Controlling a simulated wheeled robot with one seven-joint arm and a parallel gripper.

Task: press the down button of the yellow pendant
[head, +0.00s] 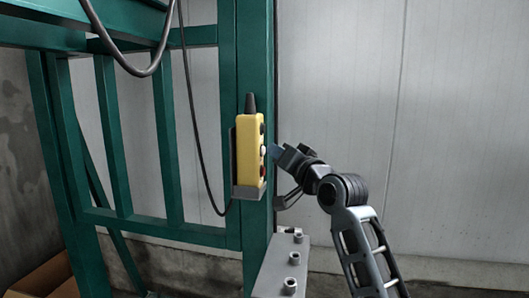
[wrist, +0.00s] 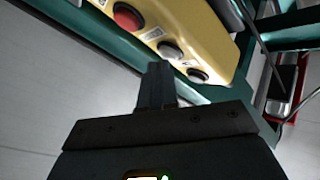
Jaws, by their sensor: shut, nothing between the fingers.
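The yellow pendant (head: 245,150) hangs upright in a grey holder on a green post. Its button face points right. In the wrist view the pendant (wrist: 185,20) crosses the top, with a red button (wrist: 127,16), a pale grey button (wrist: 169,49) and a dark button (wrist: 197,74) in a row. The labels beside them are too small to read, so I cannot tell which is down. My gripper (head: 275,152) is shut and empty, just right of the button face. In the wrist view its fingertips (wrist: 158,70) lie near the pale button; contact is unclear.
The green frame (head: 112,140) stands behind and left of the pendant. A grey bracket with bolts (head: 280,265) sits below my gripper. A dark cable (head: 190,110) hangs left of the pendant. A pale wall (head: 440,120) is behind; the space to the right is open.

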